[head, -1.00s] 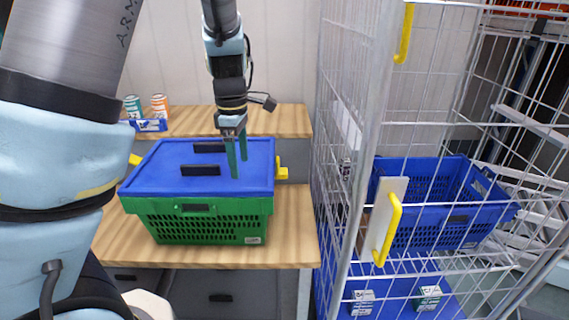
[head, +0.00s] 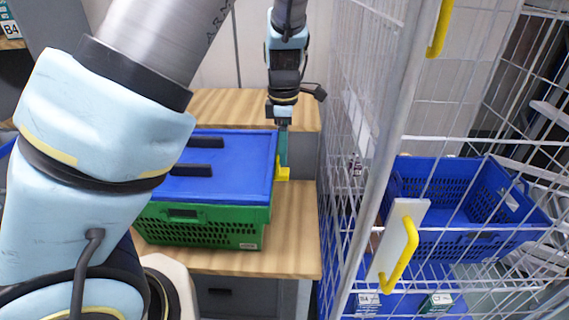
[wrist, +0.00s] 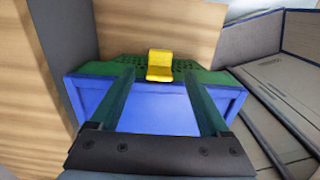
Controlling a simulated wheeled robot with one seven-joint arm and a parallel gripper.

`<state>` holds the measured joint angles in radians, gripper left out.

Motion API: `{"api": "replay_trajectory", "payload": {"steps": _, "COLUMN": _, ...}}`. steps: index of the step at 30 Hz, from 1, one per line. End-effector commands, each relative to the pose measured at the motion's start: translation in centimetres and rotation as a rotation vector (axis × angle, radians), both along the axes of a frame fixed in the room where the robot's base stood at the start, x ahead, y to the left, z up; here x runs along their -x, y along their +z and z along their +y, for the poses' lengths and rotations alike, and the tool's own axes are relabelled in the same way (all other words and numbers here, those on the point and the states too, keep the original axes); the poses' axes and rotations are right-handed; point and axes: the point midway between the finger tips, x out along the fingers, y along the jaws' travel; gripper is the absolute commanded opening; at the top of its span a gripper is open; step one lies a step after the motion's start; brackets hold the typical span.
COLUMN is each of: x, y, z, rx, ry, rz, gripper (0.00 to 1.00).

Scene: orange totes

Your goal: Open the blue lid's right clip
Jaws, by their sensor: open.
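The blue lid (head: 235,180) lies on the green crate (head: 215,233) on the wooden table. Its right clip (head: 284,174) is yellow and juts out from the crate's right side. My gripper (head: 283,160) points down at that side, with its green fingers just above or beside the clip; contact cannot be told. In the wrist view, my gripper (wrist: 159,76) is open and empty, fingers spread to either side of the yellow clip (wrist: 159,66). The blue lid also shows between the fingers. The crate's left side is hidden behind my arm in the head view.
A wire cage (head: 375,150) with yellow handles stands close to the right of the table. It holds a blue crate (head: 450,242) and small boxes below. The table (head: 297,245) has a bare strip right of the green crate.

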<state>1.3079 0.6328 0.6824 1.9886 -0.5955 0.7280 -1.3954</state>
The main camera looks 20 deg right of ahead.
Motion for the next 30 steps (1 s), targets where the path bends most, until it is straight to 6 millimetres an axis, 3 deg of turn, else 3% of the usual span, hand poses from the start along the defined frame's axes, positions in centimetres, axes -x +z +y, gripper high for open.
{"api": "replay_trajectory", "payload": {"steps": 3, "x": 0.0, "y": -2.3, "z": 0.2, "rx": -0.004, "ry": 0.003, "rz": 0.002, "gripper": 0.8}}
{"api": "replay_trajectory", "payload": {"steps": 10, "x": 0.0, "y": -5.5, "z": 0.1, "rx": -0.002, "ry": 0.003, "rz": 0.001, "gripper": 0.8}}
{"api": "replay_trajectory", "payload": {"steps": 23, "x": 0.0, "y": -6.6, "z": 0.1, "rx": 0.0, "ry": 0.001, "rz": 0.0, "gripper": 0.8}}
{"api": "replay_trajectory", "payload": {"steps": 30, "x": 0.0, "y": -6.6, "z": 0.1, "rx": 0.0, "ry": 0.0, "rz": 0.0, "gripper": 0.54}}
